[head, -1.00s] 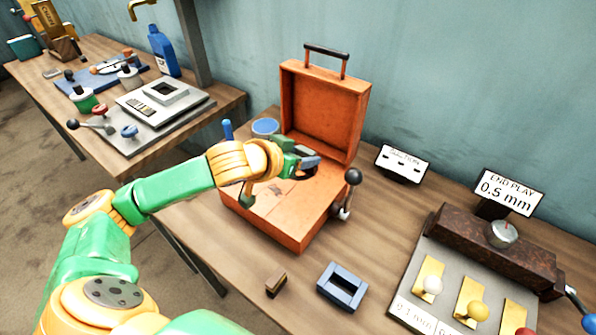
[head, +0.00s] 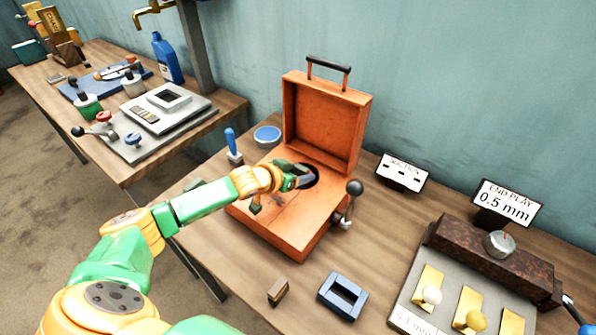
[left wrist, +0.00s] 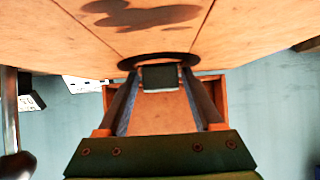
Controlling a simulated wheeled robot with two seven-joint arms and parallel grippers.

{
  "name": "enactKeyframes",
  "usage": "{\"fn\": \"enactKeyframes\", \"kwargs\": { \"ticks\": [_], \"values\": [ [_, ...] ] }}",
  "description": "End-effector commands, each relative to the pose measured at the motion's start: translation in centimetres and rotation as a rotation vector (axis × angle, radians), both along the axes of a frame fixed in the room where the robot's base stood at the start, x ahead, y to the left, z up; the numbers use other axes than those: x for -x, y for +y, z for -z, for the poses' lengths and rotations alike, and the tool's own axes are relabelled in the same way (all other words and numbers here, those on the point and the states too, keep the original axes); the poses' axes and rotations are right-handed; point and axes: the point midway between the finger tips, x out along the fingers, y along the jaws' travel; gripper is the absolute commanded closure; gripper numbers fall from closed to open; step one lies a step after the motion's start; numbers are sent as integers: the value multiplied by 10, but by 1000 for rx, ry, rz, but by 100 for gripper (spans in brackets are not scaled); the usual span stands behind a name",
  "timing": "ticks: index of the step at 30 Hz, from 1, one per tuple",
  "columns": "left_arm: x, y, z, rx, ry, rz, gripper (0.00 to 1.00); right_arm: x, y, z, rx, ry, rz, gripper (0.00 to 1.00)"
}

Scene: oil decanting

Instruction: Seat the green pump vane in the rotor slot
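My left gripper (head: 304,178) reaches over the deck of an open orange case (head: 275,232), its fingertips at a dark round opening (head: 313,174). In the left wrist view, a dark grey-green block (left wrist: 160,77), which I take to be the green pump vane, sits between the two fingertips (left wrist: 160,90). The fingers seem shut on it. It lies in front of the dark round opening (left wrist: 186,58). The rotor slot cannot be made out, and I cannot tell whether the vane is inside it. My right gripper is not in view.
A ball-topped lever (head: 354,187) stands at the case's right side. A blue-handled tool (head: 231,143) and a blue round tin (head: 267,135) stand behind left. A blue frame (head: 343,295) and a small brown block (head: 278,291) lie in front. An END PLAY fixture (head: 490,250) is at right.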

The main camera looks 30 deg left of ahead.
Motion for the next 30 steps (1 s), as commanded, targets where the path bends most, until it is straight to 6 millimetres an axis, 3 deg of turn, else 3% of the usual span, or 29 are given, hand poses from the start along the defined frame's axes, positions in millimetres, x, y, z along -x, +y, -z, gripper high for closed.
{"fn": "enactKeyframes", "kwargs": {
  "ticks": [13, 17, 24, 30],
  "values": [
    [5, 1, -5, -1, 2, -1, 16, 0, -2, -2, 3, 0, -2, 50],
    [24, 4, -19, -3, 2, 2, 16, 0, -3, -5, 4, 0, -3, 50],
    [79, 12, -53, -11, 6, 3, 16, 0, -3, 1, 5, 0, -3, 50],
    [95, 16, -67, -5, 0, -4, 16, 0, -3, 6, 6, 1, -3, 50]
  ]
}}
